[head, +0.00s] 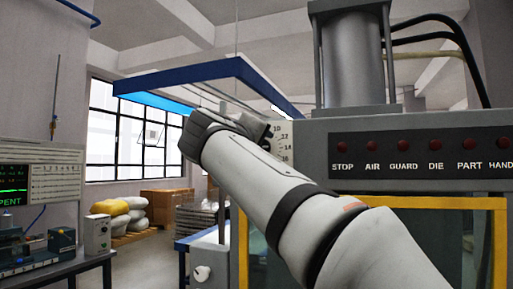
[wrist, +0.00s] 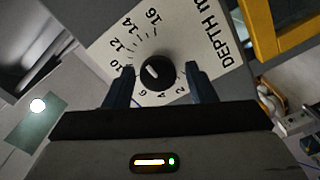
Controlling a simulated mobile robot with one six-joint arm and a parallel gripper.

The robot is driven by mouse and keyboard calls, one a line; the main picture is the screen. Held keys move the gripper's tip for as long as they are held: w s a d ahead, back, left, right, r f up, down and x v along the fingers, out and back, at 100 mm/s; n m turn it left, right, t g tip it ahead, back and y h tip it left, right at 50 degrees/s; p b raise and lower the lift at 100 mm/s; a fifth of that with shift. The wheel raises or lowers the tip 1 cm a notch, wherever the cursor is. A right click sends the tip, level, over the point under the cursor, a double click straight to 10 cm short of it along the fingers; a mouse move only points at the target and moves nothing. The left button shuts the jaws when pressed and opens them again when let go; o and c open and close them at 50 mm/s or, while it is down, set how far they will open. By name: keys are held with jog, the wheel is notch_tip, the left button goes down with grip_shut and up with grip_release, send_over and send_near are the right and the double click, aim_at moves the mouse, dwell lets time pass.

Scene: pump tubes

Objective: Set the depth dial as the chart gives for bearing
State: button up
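The depth dial is a round black knob (wrist: 157,73) with a short white mark, on a white scale plate (wrist: 205,45) lettered "DEPTH". The wrist view shows numbers from 2 to 16; the 8 is not visible. The white mark slants toward the upper left, and its exact reading is unclear. My gripper (wrist: 162,82) is open, with one dark finger on each side of the knob and gaps showing; I see no contact. In the head view, the plate's edge (head: 284,142) shows just past my wrist, and the knob is hidden. I cannot make out a chart for bearing.
Below is a yellow-framed guard (head: 497,240). A bench (head: 60,268) with instruments and a green-text screen (head: 14,184) stands left. Sacks (head: 118,212) lie behind.

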jog(key=shift+o, duration=0.3)
jog(key=b+v, duration=0.1)
jog(key=v, duration=0.7)
dwell(0.3)
